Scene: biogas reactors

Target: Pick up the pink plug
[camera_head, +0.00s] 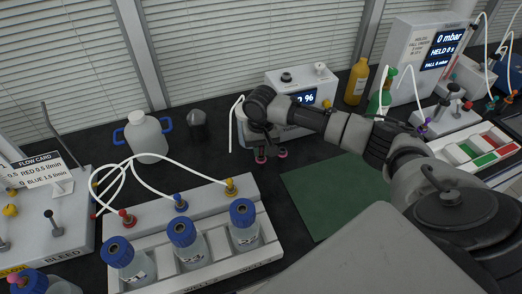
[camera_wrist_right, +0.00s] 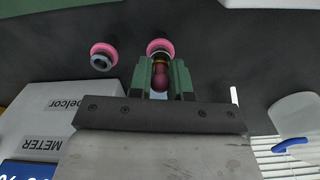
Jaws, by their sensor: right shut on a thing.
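My right gripper (camera_head: 260,151) reaches in from the right and points down in front of the meter box. In the right wrist view its fingers (camera_wrist_right: 163,80) are shut on a pink plug (camera_wrist_right: 158,47), with a dark red body between them and a pink ring past the tips. This plug also shows low at the gripper in the head view (camera_head: 261,159). A second pink-ringed piece (camera_wrist_right: 103,52) is beside it, apart from the fingers; it also shows in the head view (camera_head: 282,154). I cannot tell whether the held plug touches the bench. My left gripper is not in view.
The meter box (camera_head: 285,79) stands behind the gripper. A rack (camera_head: 205,273) with blue-capped bottles and white tubes is at front left. A white jug (camera_head: 146,138) stands at back left. A green mat (camera_head: 335,190) lies bare to the right. A card tray (camera_head: 480,149) is far right.

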